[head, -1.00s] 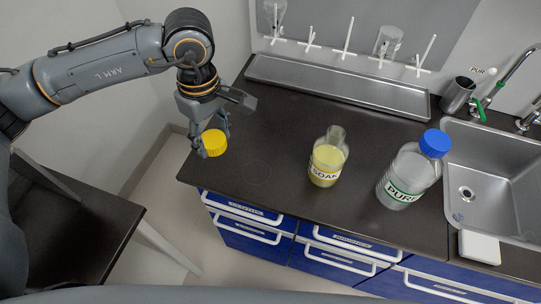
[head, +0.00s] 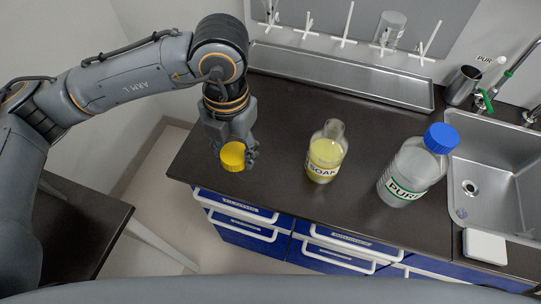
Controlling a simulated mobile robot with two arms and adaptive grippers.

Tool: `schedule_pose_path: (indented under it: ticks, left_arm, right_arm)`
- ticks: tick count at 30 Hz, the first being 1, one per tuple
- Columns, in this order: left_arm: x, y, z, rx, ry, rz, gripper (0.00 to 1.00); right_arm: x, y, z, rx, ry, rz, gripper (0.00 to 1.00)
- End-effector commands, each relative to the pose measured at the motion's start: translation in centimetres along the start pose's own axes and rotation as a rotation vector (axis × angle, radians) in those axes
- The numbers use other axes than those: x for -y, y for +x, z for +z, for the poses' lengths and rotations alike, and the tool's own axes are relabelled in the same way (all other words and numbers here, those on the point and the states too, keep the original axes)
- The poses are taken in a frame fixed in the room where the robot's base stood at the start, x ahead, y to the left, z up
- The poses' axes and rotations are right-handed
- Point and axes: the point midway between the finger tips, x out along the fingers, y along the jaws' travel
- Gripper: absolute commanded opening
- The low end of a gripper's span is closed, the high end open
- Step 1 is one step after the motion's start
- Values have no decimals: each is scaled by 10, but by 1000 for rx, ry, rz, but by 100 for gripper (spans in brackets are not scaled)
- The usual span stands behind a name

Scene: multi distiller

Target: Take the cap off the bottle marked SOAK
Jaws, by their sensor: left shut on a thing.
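The SOAK bottle (head: 326,152) stands upright on the dark counter, with yellow liquid inside and its neck bare. A yellow cap (head: 232,156) is in my left gripper (head: 236,150), which is shut on it near the left end of the counter. The gripper is to the left of the SOAK bottle and apart from it. Whether the cap touches the counter is hard to tell. My right gripper is not in view.
A larger PURE bottle (head: 407,178) with a blue cap (head: 441,138) stands right of the SOAK bottle. A sink (head: 500,165), a steel cup (head: 463,85) and a white box (head: 484,246) are at the right. A metal tray (head: 340,77) runs along the back. The counter (head: 275,180) between gripper and SOAK bottle is clear.

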Motion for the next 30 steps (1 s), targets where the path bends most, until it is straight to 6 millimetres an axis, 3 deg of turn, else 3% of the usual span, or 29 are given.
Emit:
schedule_pose_path:
  ticks: [21,30]
  left_arm:
    - [59,5,-18,5,-1327,-32,11]
    - [68,5,-19,-1,-1584,-43,11]
  right_arm:
    - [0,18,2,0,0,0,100]
    - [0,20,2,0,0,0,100]
